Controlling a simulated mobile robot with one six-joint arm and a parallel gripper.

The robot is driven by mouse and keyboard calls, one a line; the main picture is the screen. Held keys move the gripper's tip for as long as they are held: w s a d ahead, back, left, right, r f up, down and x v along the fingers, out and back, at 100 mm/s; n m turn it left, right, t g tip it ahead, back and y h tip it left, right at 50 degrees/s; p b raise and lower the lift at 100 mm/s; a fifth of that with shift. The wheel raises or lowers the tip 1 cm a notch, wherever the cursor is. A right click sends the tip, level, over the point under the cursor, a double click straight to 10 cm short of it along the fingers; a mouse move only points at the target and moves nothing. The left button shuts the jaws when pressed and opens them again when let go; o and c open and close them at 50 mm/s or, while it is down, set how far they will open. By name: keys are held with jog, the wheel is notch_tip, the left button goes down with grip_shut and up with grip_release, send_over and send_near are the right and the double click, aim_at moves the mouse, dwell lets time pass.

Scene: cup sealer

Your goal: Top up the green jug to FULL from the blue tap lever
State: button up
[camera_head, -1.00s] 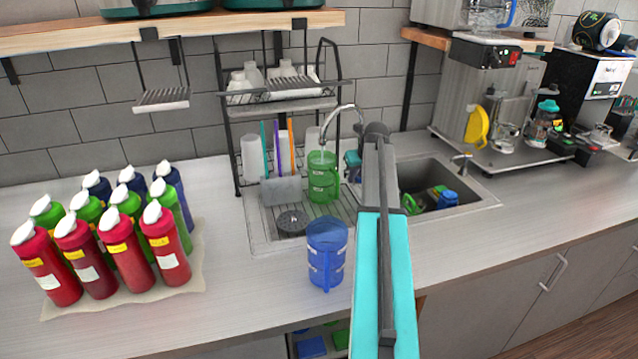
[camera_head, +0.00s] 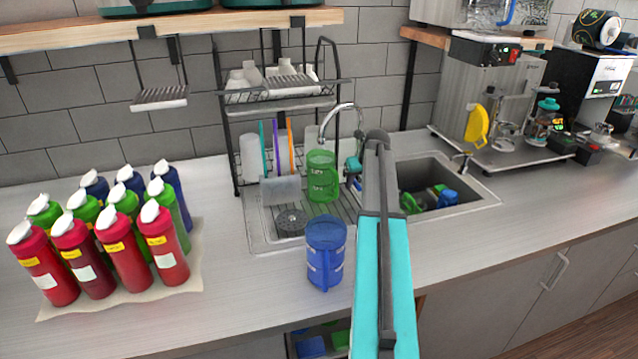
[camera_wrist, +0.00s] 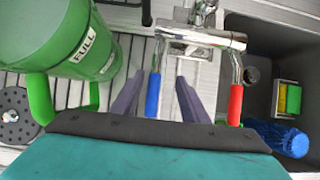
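The green jug (camera_head: 322,178) stands upright on the drain tray below the curved tap spout. In the wrist view the jug (camera_wrist: 60,40) is at the upper left, with its FULL label facing me; its water level is not clear. The tap's blue lever (camera_wrist: 153,95) hangs between the two dark fingers of my gripper (camera_wrist: 160,100). The fingers are apart, with a gap visible between the lever and the right finger. The red lever (camera_wrist: 235,105) is just outside the right finger. In the head view my arm mostly hides the gripper and levers.
A blue jug (camera_head: 325,255) stands on the counter in front of the drain tray. The sink (camera_head: 435,170) on the right holds green and blue items. Several bottles stand on a mat (camera_head: 110,302) at the left. A dish rack (camera_head: 255,100) is behind the jug.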

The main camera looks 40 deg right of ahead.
jog(key=shift+a+r, duration=0.1)
jog(key=shift+a, duration=0.1)
jog(key=shift+r, duration=0.1)
jog(key=shift+r+p, duration=2.45)
jog(key=shift+r, duration=1.45)
jog(key=shift+a, duration=0.15)
